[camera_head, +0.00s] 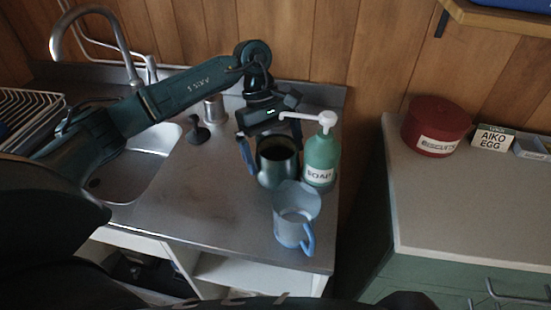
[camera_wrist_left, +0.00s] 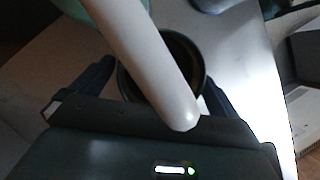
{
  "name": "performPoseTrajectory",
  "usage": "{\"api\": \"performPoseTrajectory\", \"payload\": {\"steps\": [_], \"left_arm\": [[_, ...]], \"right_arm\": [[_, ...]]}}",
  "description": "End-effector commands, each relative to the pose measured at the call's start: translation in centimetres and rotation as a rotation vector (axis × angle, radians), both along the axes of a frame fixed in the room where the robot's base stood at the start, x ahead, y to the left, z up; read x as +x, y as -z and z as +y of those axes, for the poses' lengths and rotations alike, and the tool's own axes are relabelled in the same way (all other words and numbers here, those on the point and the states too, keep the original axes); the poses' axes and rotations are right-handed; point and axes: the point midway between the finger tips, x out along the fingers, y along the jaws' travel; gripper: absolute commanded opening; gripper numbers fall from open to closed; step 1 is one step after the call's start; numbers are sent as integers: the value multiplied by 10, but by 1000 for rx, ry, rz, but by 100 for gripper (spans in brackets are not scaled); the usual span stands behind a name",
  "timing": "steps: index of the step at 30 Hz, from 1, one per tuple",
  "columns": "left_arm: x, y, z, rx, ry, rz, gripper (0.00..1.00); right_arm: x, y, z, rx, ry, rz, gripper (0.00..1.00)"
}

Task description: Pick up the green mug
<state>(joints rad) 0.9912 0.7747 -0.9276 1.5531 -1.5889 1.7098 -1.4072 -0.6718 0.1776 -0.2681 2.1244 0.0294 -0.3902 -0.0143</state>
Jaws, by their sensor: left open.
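The dark green mug (camera_head: 278,168) stands upright on the steel sink counter, left of the soap bottle. My left gripper (camera_head: 273,152) is above it, pointing down and open, with one finger on either side of the mug. In the left wrist view the round dark mouth of the mug (camera_wrist_left: 192,62) shows between the two spread fingers (camera_wrist_left: 155,85). The white pump spout crosses in front of the mug there and hides part of it. Whether the fingers touch the mug I cannot tell. My right gripper is not in view.
The green soap bottle (camera_head: 321,160) stands close right of the mug; its white spout (camera_wrist_left: 150,60) reaches toward my left gripper. A pale blue jug (camera_head: 295,222) stands just in front. The sink basin (camera_head: 130,175) is left. A red tin (camera_head: 436,122) sits on the right-hand counter.

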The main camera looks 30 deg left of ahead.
Motion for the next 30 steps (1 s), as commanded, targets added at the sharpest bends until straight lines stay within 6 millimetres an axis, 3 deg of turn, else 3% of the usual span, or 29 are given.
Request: {"api": "performPoseTrajectory", "payload": {"steps": [10, 27, 30], "left_arm": [[-1, 8, -3, 0, 1, -2, 99], [-1, 7, -3, -2, 0, -3, 53], [-1, 7, -3, -1, 0, -3, 50]], "right_arm": [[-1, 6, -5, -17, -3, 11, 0], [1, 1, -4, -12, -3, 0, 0], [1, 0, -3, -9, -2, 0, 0]]}}
